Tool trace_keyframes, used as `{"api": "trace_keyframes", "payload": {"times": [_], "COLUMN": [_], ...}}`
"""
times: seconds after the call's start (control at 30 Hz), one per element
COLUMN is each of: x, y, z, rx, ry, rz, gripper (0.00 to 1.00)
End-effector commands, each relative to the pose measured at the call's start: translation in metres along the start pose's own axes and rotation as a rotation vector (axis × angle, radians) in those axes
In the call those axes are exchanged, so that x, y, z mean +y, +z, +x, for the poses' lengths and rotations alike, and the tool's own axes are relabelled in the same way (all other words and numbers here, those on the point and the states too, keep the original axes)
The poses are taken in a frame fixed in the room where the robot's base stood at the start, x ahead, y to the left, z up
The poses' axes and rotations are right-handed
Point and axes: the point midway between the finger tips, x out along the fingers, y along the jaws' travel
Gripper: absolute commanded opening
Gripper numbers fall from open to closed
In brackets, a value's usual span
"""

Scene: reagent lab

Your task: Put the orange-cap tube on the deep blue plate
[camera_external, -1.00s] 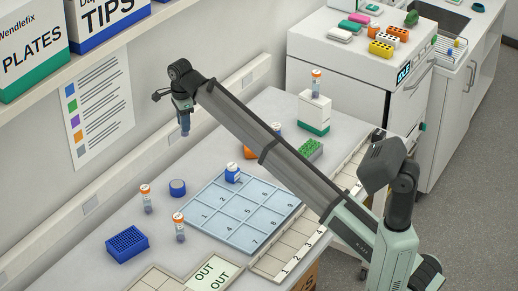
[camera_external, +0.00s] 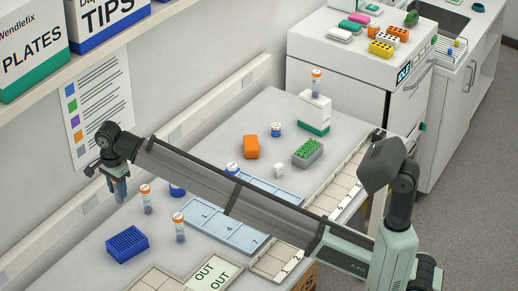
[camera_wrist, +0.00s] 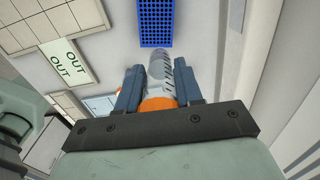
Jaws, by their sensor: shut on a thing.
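My gripper (camera_external: 119,192) hangs above the bench near the wall, behind the deep blue plate (camera_external: 127,243). In the wrist view its fingers (camera_wrist: 160,90) are shut on an orange-cap tube (camera_wrist: 160,72), with the orange cap toward the palm and the clear body pointing away. The deep blue plate, a box-like block with a grid of holes, also shows in the wrist view (camera_wrist: 168,42), ahead of the tube's far end and apart from the fingers' bases. Two other orange-cap tubes, a rear one (camera_external: 147,203) and a front one (camera_external: 180,230), stand upright right of the plate.
A pale blue numbered mat (camera_external: 215,228) lies under my arm. A blue round thing (camera_external: 177,190) is partly hidden by the arm. An OUT card (camera_external: 212,273) lies at the front. Another orange-cap tube (camera_external: 316,84) stands on a white-and-green box.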

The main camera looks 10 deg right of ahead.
Motion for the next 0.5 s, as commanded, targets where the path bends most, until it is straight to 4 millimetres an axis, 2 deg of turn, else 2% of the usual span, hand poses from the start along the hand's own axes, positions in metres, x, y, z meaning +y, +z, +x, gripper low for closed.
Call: {"api": "trace_keyframes", "payload": {"times": [0.1,0.3,0.5], "x": [0.008,0.008,0.007], "y": [0.021,0.016,0.016], "z": [0.000,0.033,0.052], "rx": [0.000,0.000,0.000], "ry": [0.000,0.001,0.001], "rz": [-0.029,-0.023,-0.023], "gripper": [0.07,0.07,0.07]}}
